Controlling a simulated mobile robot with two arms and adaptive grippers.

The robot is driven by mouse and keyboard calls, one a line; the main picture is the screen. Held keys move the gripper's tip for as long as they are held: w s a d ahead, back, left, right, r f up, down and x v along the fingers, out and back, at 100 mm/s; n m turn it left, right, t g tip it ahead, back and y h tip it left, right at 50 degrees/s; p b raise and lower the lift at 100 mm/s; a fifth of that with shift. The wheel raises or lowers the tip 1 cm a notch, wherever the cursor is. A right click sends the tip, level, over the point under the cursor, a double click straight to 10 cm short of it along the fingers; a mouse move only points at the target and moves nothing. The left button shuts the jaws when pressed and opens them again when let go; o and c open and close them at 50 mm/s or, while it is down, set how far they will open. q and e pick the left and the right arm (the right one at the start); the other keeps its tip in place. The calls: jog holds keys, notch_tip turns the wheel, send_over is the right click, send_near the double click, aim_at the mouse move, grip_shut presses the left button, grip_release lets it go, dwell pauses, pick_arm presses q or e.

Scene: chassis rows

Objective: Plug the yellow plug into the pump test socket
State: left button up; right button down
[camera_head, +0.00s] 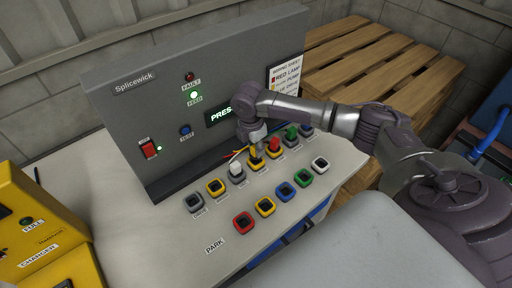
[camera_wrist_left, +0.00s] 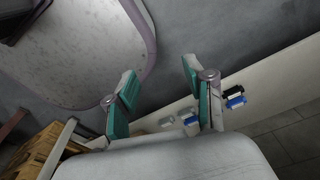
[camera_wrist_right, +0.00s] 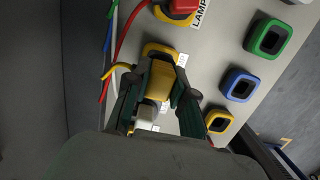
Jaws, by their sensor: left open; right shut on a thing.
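The yellow plug (camera_head: 256,153) is between the fingers of my right gripper (camera_head: 257,146), which is shut on it. In the right wrist view the plug (camera_wrist_right: 160,84) points down at a yellow-rimmed socket (camera_wrist_right: 157,48) in the back row. The plug overlaps this socket; I cannot tell whether it is fully seated or just above. The small label beside the socket is too small to read. My left gripper (camera_wrist_left: 160,70) is open and empty in the left wrist view, away from the panel, and is out of the head view.
A red plug (camera_head: 274,146) and a white plug (camera_head: 236,169) flank the yellow plug closely. Green (camera_head: 291,132) and blue plugs stand farther right. The front PARK row has empty sockets, including a yellow one (camera_head: 265,207). The grey panel (camera_head: 150,105) rises behind, its green FEED lamp lit.

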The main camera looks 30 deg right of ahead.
pick_arm(q)
jog(key=shift+s+r+p, duration=0.5)
jog(key=shift+s+p, duration=0.05)
jog(key=shift+s, duration=0.3)
jog(key=shift+w+r, duration=0.15)
pick_arm(e)
jog(key=shift+r, duration=0.1)
dwell(0.3)
pick_arm(q)
jog(key=shift+r+p, duration=0.3)
jog(key=shift+p, duration=0.2)
jog(key=shift+f+b, duration=0.65)
jog(key=shift+b, duration=0.05)
pick_arm(e)
jog(key=shift+f, duration=1.4)
jog(key=c, duration=0.9)
grip_release()
pick_arm(q)
jog(key=shift+a, duration=0.1)
pick_arm(e)
jog(key=shift+r, duration=0.15)
notch_tip(320, 180, up, 12)
jog(key=a, duration=0.1)
jog(key=shift+a, duration=0.3)
